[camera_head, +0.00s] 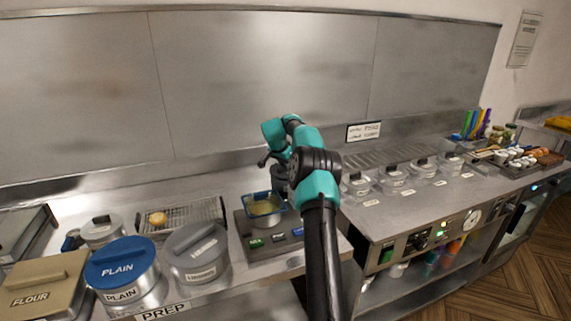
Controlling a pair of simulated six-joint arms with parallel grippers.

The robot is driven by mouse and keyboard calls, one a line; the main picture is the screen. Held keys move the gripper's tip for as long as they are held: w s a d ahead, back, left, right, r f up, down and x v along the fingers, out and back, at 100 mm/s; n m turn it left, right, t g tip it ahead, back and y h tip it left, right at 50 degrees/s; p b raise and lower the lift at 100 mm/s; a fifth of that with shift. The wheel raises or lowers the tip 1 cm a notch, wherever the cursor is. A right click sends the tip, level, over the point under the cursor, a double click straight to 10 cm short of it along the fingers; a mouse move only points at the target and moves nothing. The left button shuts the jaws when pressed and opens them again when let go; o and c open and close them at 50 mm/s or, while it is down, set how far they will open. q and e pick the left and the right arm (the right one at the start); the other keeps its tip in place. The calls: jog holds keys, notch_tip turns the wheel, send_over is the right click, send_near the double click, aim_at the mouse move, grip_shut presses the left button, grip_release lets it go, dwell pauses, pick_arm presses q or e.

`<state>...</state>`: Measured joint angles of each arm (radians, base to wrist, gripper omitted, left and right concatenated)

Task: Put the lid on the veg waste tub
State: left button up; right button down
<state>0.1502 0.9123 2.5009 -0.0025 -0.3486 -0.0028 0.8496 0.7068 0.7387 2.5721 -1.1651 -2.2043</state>
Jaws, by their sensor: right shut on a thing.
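My right arm reaches in from the bottom centre, and its wrist bends down over the back of the counter. My right gripper (268,158) is small and dark here, left of the teal wrist, above and behind a blue-rimmed container (265,206). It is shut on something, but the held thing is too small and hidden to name. I cannot pick out a veg waste tub or its lid by any readable label. Several clear lidded tubs, one of them nearest my arm (357,186), stand in a row on the right counter. My left gripper is not in view.
At left stand a flour bin (45,283), a blue-lidded PLAIN tub (120,262), a grey-lidded tub (196,250) and a wire rack (190,214) with a yellowish piece on it. A metal back wall rises behind. A small sign (363,131) stands at the back.

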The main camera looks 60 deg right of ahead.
jog(key=shift+f, duration=0.3)
dwell(0.5)
jog(key=c, duration=1)
grip_release()
jog(key=v, duration=1.7)
jog(key=shift+r, duration=0.2)
jog(key=shift+a, duration=0.1)
